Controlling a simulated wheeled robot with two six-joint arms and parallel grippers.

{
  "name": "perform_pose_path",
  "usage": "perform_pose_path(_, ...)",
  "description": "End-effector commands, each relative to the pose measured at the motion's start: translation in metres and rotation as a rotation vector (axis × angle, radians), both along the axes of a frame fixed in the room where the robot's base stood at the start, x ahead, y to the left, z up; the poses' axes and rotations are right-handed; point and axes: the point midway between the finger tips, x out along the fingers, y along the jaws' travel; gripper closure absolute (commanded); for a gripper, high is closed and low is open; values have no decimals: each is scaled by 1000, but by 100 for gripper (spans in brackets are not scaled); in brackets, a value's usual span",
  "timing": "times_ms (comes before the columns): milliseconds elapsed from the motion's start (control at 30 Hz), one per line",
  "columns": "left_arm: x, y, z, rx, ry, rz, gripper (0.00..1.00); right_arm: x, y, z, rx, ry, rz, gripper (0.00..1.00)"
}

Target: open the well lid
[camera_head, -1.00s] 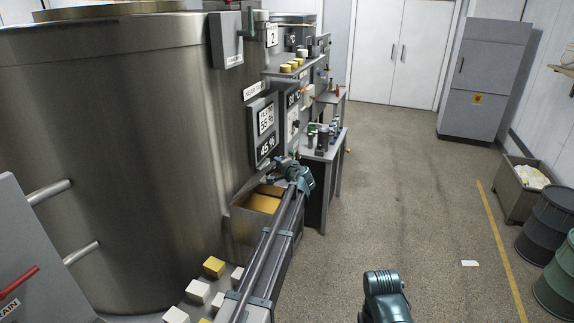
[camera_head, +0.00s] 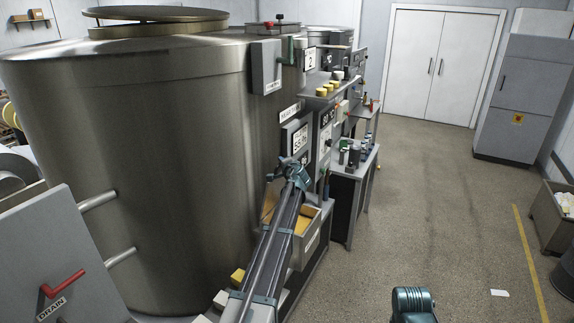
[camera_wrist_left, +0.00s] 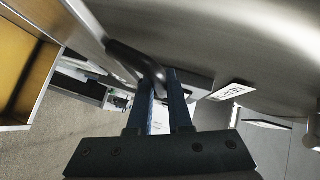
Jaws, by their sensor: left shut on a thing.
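The open well (camera_head: 307,245) is a grey box with a yellow-orange interior, on the front of the big steel tank (camera_head: 170,160). Its interior also shows at the left of the left wrist view (camera_wrist_left: 22,65). My left gripper (camera_head: 289,172) is above the well, close to the tank wall. In the left wrist view my left gripper (camera_wrist_left: 160,85) is shut on a dark curved handle (camera_wrist_left: 135,60). A thin grey panel, probably the well lid (camera_wrist_left: 88,22), stands beside the handle, tilted up from the opening. My arm hides much of it in the head view. My right gripper is out of view.
Labelled displays (camera_head: 298,139) are on the tank just behind the left gripper. Pale and yellow blocks (camera_head: 237,276) lie below my left arm. A side table (camera_head: 352,170) with small items stands beyond the well.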

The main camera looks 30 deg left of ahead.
Motion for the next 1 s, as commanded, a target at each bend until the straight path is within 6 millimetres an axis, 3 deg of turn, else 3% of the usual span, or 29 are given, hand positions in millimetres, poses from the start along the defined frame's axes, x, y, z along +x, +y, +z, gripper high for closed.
perform_pose_path(433, 0, 3, 1, 1, 0, 1, 100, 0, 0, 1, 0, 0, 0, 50)
perform_pose_path(467, 0, 3, 1, 1, 0, 1, 81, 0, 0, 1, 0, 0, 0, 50)
perform_pose_path(600, 0, 3, 1, 1, 0, 1, 56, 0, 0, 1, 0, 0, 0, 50)
perform_pose_path(1000, -2, 1, 2, 0, 0, 0, 53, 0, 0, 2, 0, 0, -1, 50)
